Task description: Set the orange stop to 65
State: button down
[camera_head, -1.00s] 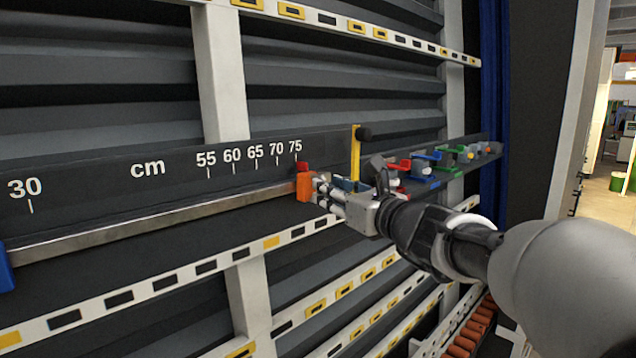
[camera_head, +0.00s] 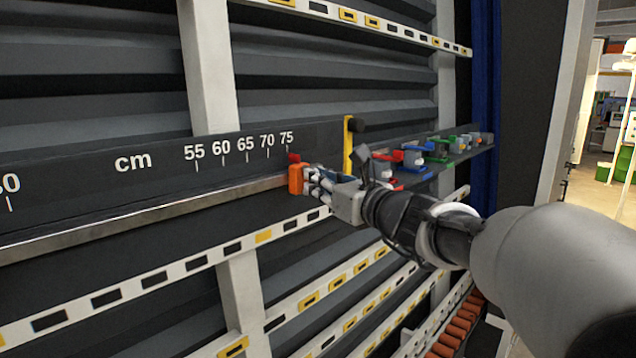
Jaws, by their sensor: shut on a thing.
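The orange stop (camera_head: 295,179), with a small red part on top, sits on the metal rail (camera_head: 150,216) below the dark scale board (camera_head: 60,170). It is just below and slightly right of the 75 mark (camera_head: 287,138). The 65 mark (camera_head: 246,144) lies to its left, with bare rail below it. My gripper (camera_head: 311,182) reaches in from the right and is shut on the orange stop. The fingers partly hide the stop's right side.
A yellow upright with a black knob (camera_head: 348,142) stands right of the scale, close above my gripper. Red, blue and green clamps (camera_head: 435,152) line the rail beyond. A white slotted bar (camera_head: 165,272) runs below. The rail left of the stop is clear.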

jog(key=shift+s, duration=0.1)
dwell(0.3)
jog(key=s+a+b, duration=0.5)
jog(key=s+a, duration=0.2)
jog(key=c, duration=1.7)
grip_release()
jog(key=v, duration=1.2)
